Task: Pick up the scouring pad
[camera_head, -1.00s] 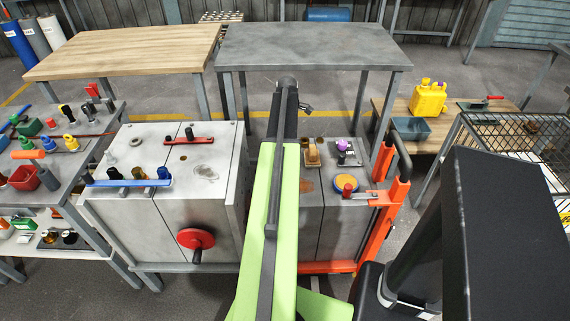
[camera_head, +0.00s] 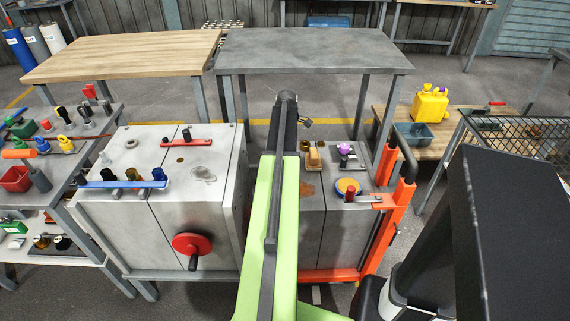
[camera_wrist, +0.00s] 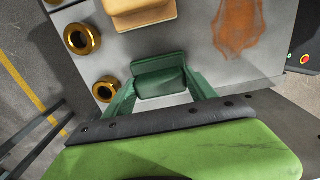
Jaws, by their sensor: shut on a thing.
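The scouring pad (camera_wrist: 158,76) is a dark green block in the middle of the wrist view. My gripper (camera_wrist: 161,84) has its two green fingers at the pad's left and right sides, shut on it. The pad is over or against the grey metal cabinet top; I cannot tell whether it touches the surface. In the head view my arm hides the pad and the fingers.
A tan block (camera_wrist: 140,12) lies just beyond the pad, and brass rings (camera_wrist: 82,39) are to the left. A grey table (camera_head: 310,50) stands behind.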

